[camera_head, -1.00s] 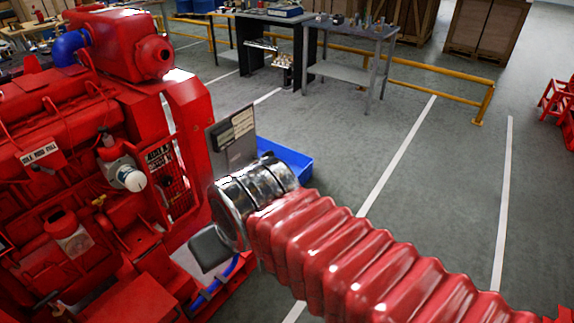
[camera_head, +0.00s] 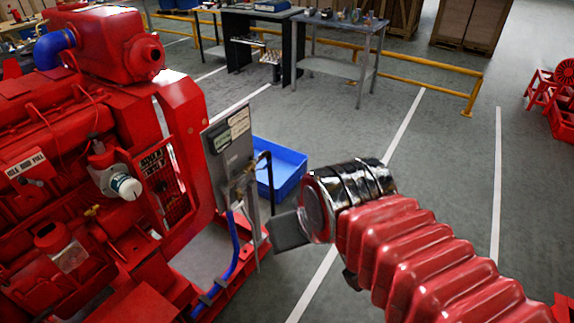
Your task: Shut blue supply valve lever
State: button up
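A grey upright panel (camera_head: 232,150) with two labels stands beside the red engine. Small fittings (camera_head: 243,185) are on its lower front, and a blue hose (camera_head: 233,250) runs down from them. I cannot make out a blue valve lever for certain among these fittings. My arm comes in from the lower right, with red bellows and a shiny metal cuff. My gripper (camera_head: 290,230) shows as a dark grey flat part left of the cuff, right of the panel's stand and apart from the fittings. Its fingertips cannot be made out.
The red diesel engine (camera_head: 75,150) fills the left side. A blue bin (camera_head: 285,172) lies on the floor behind the panel. A workbench (camera_head: 335,65) and a yellow rail (camera_head: 425,85) stand at the back.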

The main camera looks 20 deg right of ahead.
aim_at(269, 163)
jog(key=z, duration=0.3)
jog(key=k, duration=0.65)
jog(key=u, duration=0.4)
jog(key=i, duration=1.65)
jog(key=z, duration=0.65)
